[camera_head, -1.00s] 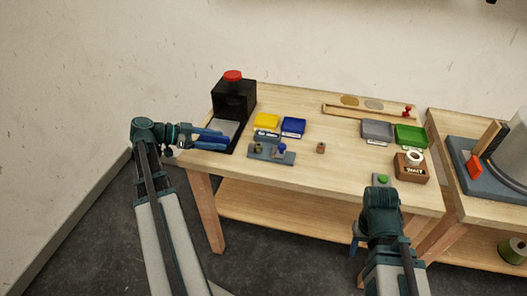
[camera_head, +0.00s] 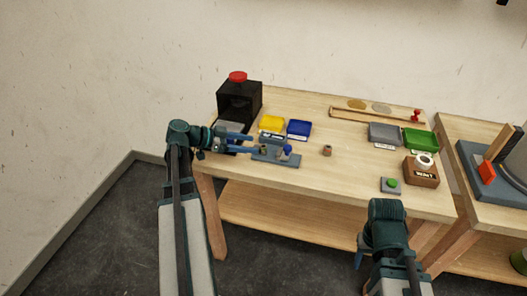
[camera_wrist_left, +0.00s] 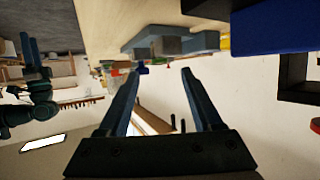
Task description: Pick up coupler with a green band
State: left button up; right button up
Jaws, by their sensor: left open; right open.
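A small coupler (camera_head: 327,150) stands alone on the table, right of a grey-blue fixture (camera_head: 268,157). A second small piece (camera_head: 263,150) sits in the fixture, beside a blue-topped piece (camera_head: 287,150). The band colours are too small to tell, so I cannot say which has the green band. My left gripper (camera_head: 254,145) is open, its fingertips close to the left end of the fixture. In the left wrist view the fixture (camera_wrist_left: 205,41) is ahead of the open, empty fingers (camera_wrist_left: 163,72). My right gripper (camera_head: 361,250) is low in front of the table, its fingers mostly hidden by its wrist.
A black box with a red button (camera_head: 238,76) stands at the back left. Yellow (camera_head: 271,123) and blue (camera_head: 299,128) bins lie behind the fixture. Grey (camera_head: 385,132) and green (camera_head: 420,140) bins, a brown block (camera_head: 421,172) and a green button (camera_head: 392,184) are at the right.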

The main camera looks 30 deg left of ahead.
aim_at(263, 147)
pick_arm(q)
jog(key=b+x, duration=0.1)
jog(key=x, duration=0.3)
jog(key=shift+w+d+f+b, duration=0.1)
jog(key=shift+w+f+b, duration=0.1)
jog(key=shift+b, duration=0.1)
jog(key=shift+s, duration=0.1)
grip_shut()
